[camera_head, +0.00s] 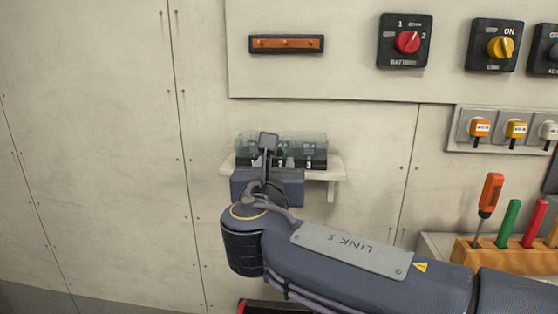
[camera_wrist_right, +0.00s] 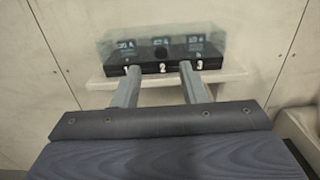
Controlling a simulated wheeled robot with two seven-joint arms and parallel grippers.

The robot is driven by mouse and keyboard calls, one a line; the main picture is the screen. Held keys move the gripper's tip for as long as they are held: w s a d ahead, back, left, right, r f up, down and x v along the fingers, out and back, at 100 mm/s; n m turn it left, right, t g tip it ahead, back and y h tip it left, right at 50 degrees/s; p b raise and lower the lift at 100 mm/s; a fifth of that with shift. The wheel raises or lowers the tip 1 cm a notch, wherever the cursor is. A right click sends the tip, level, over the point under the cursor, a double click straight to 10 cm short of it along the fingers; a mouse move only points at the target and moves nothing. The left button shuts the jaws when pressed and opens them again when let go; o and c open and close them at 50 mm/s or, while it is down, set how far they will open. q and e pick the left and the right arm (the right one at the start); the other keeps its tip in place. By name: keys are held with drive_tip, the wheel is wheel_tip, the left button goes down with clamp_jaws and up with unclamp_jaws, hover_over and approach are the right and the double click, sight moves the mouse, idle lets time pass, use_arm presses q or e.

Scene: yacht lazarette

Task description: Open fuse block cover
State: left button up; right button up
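The fuse block (camera_head: 318,164) sits on a small white wall shelf (camera_head: 336,166). Its see-through cover (camera_head: 300,141) stands over it and looks shut. In the right wrist view the black base (camera_wrist_right: 163,70) carries the numbers 1, 2 and 3, and fuses show through the cover (camera_wrist_right: 208,41). My right gripper (camera_head: 268,160) is in front of the block and hides part of it. In the right wrist view its two fingers (camera_wrist_right: 159,68) are apart, with nothing held between them, and the tips reach the block's front edge. Whether they touch is unclear. My left gripper is out of view.
Plugs (camera_head: 480,128) sit at the right. A wooden rack (camera_head: 490,255) holds a screwdriver (camera_head: 488,200) and coloured handles. The wall left of the shelf is clear.

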sight(279, 152)
drive_tip(key=w, duration=0.3)
drive_tip(key=w+d, duration=0.1)
drive_tip(key=w, duration=0.1)
drive_tip(key=shift+w+d, duration=0.1)
drive_tip(key=shift+w, duration=0.3)
clamp_jaws()
